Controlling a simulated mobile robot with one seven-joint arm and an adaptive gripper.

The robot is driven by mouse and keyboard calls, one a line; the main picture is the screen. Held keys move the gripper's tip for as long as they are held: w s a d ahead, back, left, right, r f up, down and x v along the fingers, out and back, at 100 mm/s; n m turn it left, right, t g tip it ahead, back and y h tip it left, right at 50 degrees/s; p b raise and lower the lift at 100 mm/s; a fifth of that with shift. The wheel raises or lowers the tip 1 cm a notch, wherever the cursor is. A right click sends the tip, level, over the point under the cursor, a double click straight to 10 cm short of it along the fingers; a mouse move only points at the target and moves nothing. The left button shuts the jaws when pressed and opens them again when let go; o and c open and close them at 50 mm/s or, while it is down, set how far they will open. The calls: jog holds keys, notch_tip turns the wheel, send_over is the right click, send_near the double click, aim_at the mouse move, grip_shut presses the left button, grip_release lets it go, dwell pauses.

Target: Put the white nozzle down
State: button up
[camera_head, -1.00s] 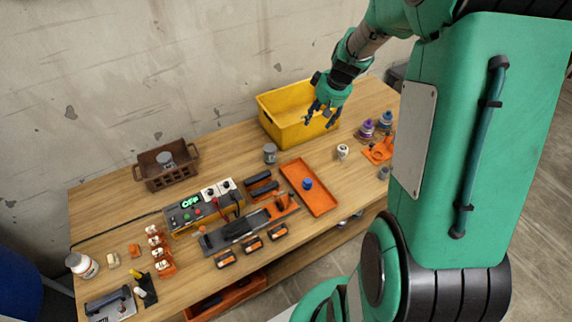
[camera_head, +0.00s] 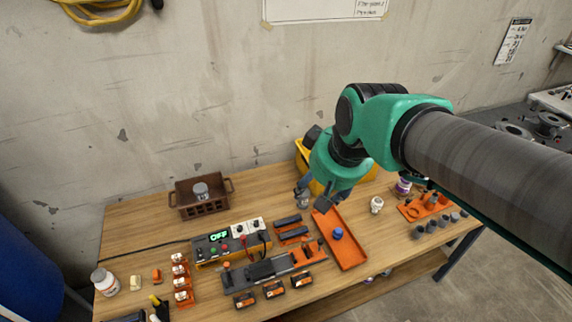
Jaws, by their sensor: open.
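A small white piece (camera_head: 376,204), which looks like the white nozzle, stands on the wooden table right of the orange tray (camera_head: 352,257). It is apart from my gripper. My gripper (camera_head: 312,197) is open and points down over the table, near the tray's far left corner. A grey canister (camera_head: 303,201) shows close by the fingers. I cannot tell whether they touch it. I see no white nozzle in the fingers. My arm hides much of the yellow bin (camera_head: 301,158).
The orange tray holds a blue piece (camera_head: 338,233). A brown crate (camera_head: 203,205) with a grey canister stands at the back left. A control box (camera_head: 228,246) and a dark fixture (camera_head: 262,271) fill the middle. An orange rack (camera_head: 412,212) stands right. Bare table lies between crate and bin.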

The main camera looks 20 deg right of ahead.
jog(key=s+a, duration=0.3)
jog(key=s, duration=0.5)
jog(key=shift+a+r+t, duration=0.2)
jog(key=shift+r+t, duration=0.1)
jog(key=shift+r, duration=0.1)
jog(key=shift+s, duration=0.1)
jog(key=shift+f+b, duration=0.3)
dwell(0.6)
